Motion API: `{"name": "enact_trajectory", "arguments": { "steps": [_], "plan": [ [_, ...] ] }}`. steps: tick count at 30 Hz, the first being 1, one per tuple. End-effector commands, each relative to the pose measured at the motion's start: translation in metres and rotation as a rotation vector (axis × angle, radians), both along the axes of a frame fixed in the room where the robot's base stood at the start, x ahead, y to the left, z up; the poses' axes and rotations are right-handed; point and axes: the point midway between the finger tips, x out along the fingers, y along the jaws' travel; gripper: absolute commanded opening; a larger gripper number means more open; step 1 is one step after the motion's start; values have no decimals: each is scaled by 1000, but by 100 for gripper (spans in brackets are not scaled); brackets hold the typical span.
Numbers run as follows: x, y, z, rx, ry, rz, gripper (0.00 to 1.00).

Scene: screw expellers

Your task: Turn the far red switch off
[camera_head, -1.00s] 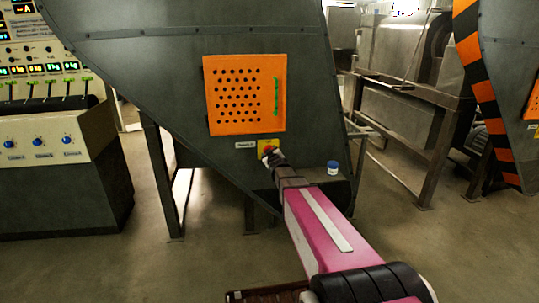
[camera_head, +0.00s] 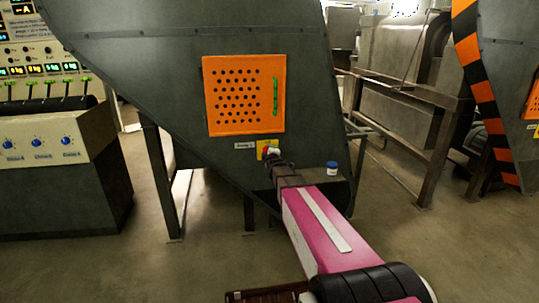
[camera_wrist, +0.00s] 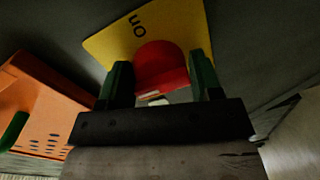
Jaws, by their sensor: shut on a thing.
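The red switch (camera_wrist: 160,66) sits on a yellow plate (camera_wrist: 102,44) with the word "on" in the wrist view. In the head view the yellow plate (camera_head: 262,143) is on the dark machine below the orange panel, and the switch there is mostly hidden by my gripper (camera_head: 270,152). In the wrist view my gripper (camera_wrist: 162,82) has one finger on each side of the red switch and is shut on it. A white piece shows at the switch's near edge.
An orange perforated panel (camera_head: 243,95) with a green handle is just above. A blue-and-white jar (camera_head: 332,168) stands on a ledge to the right. A control console (camera_head: 60,150) is at the left. Open floor lies to the right.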

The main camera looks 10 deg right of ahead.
Motion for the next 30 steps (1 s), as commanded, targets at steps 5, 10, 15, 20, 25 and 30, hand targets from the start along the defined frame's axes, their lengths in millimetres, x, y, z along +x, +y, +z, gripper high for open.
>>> {"name": "enact_trajectory", "arguments": {
  "steps": [5,10,15,20,25,30],
  "plan": [
    [0,-2,4,-42,-10,-2,35],
    [1,-2,4,-59,-12,-2,35],
    [1,-2,4,-62,-12,-2,35],
    [1,-1,4,-62,-12,-2,35],
    [1,-1,3,-61,-9,-1,81],
    [0,0,2,-61,-6,0,81]
  ]
}}
